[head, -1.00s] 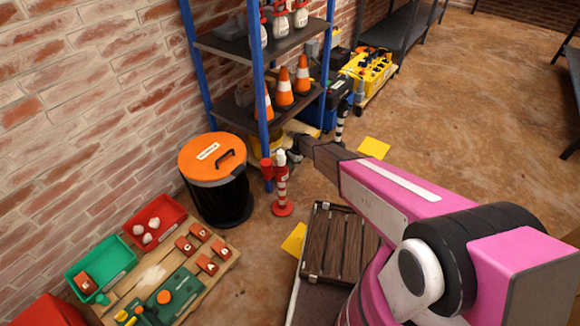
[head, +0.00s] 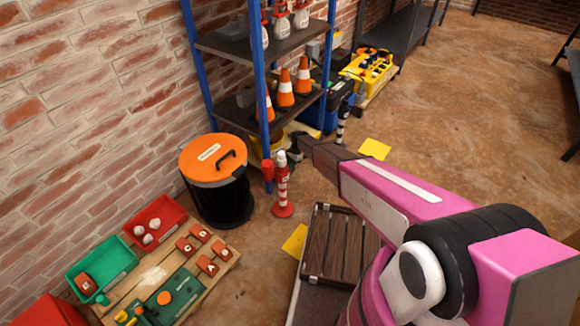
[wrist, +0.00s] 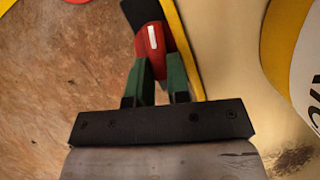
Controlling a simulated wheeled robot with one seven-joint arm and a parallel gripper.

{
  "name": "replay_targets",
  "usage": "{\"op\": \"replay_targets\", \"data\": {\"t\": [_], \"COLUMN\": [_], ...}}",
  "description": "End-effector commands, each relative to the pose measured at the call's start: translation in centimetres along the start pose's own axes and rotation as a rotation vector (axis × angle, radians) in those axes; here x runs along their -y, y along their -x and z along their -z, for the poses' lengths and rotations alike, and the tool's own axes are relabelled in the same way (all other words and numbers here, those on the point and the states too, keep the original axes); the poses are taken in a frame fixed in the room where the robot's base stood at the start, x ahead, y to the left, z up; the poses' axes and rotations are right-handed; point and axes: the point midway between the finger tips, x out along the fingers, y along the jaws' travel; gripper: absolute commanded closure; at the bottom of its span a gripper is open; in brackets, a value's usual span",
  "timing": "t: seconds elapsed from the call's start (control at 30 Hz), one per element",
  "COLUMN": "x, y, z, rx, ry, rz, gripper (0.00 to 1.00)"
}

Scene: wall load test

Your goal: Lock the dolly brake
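In the wrist view, a red lever (wrist: 154,38) with a white stripe stands at the edge of a cream platform (wrist: 222,60) with a yellow rim, which looks like the dolly. My gripper (wrist: 160,66) has its green fingertips right at the red lever, one on each side of its near end. The fingers are close together, with only a narrow gap between them. Whether they press on the lever is unclear. In the head view, my gripper (head: 296,148) is low beside the shelf's front corner; the lever cannot be made out there, and much of the dolly is hidden.
A yellow and white container (wrist: 297,60) stands at the right in the wrist view. A red-and-white post (head: 282,190), an orange-lidded bin (head: 213,175) and a blue-posted shelf (head: 258,75) with cones (head: 286,90) are close to my arm. Open floor (head: 470,120) lies right.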

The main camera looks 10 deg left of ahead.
Motion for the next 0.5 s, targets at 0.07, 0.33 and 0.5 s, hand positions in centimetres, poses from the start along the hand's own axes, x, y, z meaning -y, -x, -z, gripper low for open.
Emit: {"op": "replay_targets", "data": {"t": [0.07,0.33,0.5], "x": [0.01,0.15,-0.06], "y": [0.04,-0.01,-0.01], "z": [0.02,0.02,-0.01], "rx": [-0.001,-0.001,-0.001], "ry": [0.000,-0.003,-0.064], "rz": [0.001,0.005,0.031], "gripper": [0.60,0.57,0.57]}}
